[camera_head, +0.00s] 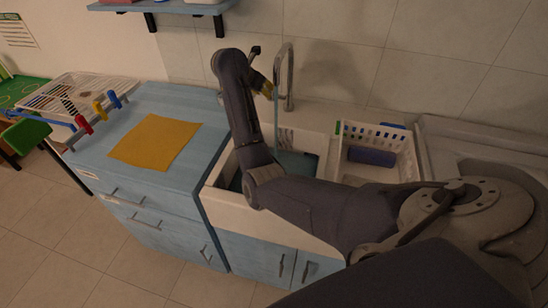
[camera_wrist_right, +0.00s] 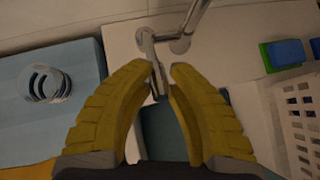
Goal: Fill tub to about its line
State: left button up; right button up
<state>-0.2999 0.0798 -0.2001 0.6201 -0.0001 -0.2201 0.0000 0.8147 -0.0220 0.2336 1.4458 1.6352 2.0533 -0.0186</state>
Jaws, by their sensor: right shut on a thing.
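In the head view my right gripper (camera_head: 264,88), with yellow fingers, is up at the tap (camera_head: 289,75) over the sink (camera_head: 231,199). In the right wrist view the fingertips of this gripper (camera_wrist_right: 163,72) close around a slim grey tap part, likely the lever (camera_wrist_right: 150,48). A thin bluish vertical streak hangs below the spout and looks like running water. A teal shape, probably the tub (camera_head: 297,163), sits in the sink beneath it. My arm hides part of the sink, and I cannot make out a fill line or level. My left gripper is out of view.
A white basket (camera_head: 407,150) with a dark blue item stands right of the sink. An orange cloth (camera_head: 155,140) lies on the blue counter at left. A pale ring-shaped object (camera_wrist_right: 46,84) shows in the wrist view.

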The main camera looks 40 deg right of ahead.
jog(key=shift+o, duration=0.3)
jog(key=shift+s+a+f, duration=0.2)
jog(key=shift+a+f, duration=0.05)
jog(key=shift+f, duration=0.3)
jog(key=shift+s+a+f, duration=0.2)
jog(key=shift+a+f, duration=0.05)
jog(key=shift+f, duration=0.25)
jog(key=shift+s+a+f, duration=0.1)
jog(key=shift+f, duration=0.45)
jog(key=o, duration=1)
jog(key=shift+o, duration=0.2)
jog(key=v, duration=0.7)
